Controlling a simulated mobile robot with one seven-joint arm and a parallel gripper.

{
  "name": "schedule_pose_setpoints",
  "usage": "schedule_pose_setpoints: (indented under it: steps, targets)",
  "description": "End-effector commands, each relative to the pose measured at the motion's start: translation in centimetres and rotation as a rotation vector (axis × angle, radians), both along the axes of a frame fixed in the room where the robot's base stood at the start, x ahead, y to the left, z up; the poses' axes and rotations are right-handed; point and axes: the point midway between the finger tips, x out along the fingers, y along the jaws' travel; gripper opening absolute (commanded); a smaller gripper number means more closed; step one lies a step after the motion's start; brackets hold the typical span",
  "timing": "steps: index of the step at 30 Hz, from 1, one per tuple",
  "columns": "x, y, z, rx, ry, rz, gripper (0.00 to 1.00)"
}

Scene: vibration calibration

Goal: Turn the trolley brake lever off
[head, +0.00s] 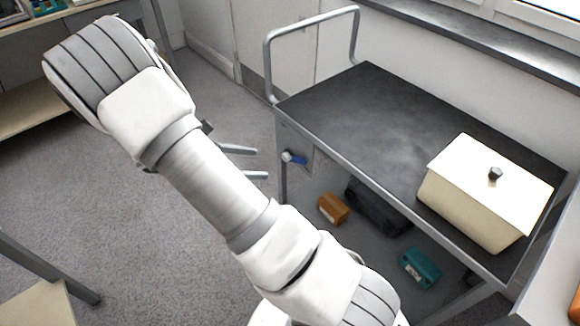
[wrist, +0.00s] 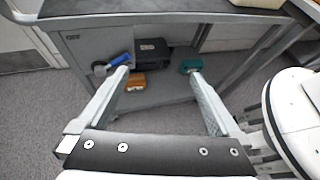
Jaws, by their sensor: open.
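The grey trolley (head: 385,105) with a dark top stands at the right in the head view. My gripper (head: 261,163) is open and empty, left of the lever in the head view. In the wrist view my gripper (wrist: 158,74) has its left fingertip just below the blue grip in the picture, overlapping its edge; contact cannot be told.
A cream lidded box (head: 480,190) stands on the trolley top. An orange box (head: 333,209), a dark case (head: 378,207) and a teal box (head: 420,267) lie on the lower shelf. A bent handle bar (head: 310,28) rises at the trolley's end. Carpet left of the trolley is clear.

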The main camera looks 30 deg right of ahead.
Motion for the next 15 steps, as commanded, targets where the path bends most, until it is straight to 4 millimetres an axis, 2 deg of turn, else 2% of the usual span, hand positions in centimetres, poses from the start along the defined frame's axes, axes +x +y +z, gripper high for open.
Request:
schedule_pose_setpoints:
  steps: [1,6,12,15]
  targets:
    - [0.4,0.0,-2.7,-0.047,0.054,0.045,1.0]
    - [2.1,-0.1,-8.3,-0.196,0.212,0.191,1.0]
    - [3.5,0.1,-13.8,-0.355,0.368,0.337,1.0]
    - [3.9,0.3,-15.6,-0.41,0.42,0.388,1.0]
